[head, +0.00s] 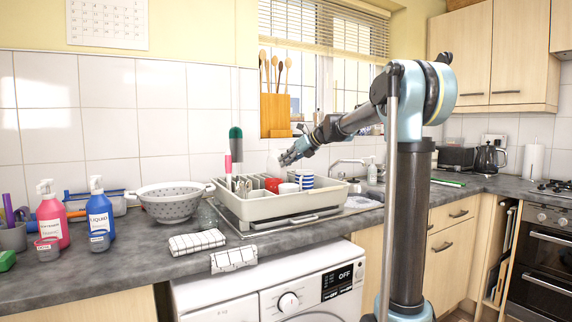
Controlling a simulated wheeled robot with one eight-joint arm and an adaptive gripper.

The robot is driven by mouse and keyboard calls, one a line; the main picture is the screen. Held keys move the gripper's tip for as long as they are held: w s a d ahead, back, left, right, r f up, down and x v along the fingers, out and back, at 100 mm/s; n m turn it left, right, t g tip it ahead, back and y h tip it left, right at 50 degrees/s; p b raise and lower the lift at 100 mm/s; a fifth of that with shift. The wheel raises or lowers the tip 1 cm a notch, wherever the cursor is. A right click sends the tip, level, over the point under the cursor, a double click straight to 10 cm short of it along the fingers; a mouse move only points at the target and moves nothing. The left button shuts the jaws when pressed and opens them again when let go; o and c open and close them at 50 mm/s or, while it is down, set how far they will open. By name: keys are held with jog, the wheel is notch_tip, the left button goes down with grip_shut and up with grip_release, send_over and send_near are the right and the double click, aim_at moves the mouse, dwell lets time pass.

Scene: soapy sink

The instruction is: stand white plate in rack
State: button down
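A cream dish rack or tub (268,208) stands on the worktop left of my arm. It holds a red mug (272,184), a blue-and-white striped mug or stack (304,179) and some cutlery at its left end. My gripper (284,160) is above the back right of the rack, pointing left and down, apart from the mugs. Its fingers are small and dark here, so I cannot tell whether they are open or shut. I cannot make out a white plate for certain; the sink inside is hidden behind the rack and my arm.
A white colander (171,201), a pink bottle (52,216) and a blue bottle (99,210) stand to the left. A checked cloth (196,242) lies in front of the colander.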

jog(key=c, duration=1.7)
grip_release()
jog(key=v, duration=1.2)
jog(key=shift+w, duration=0.15)
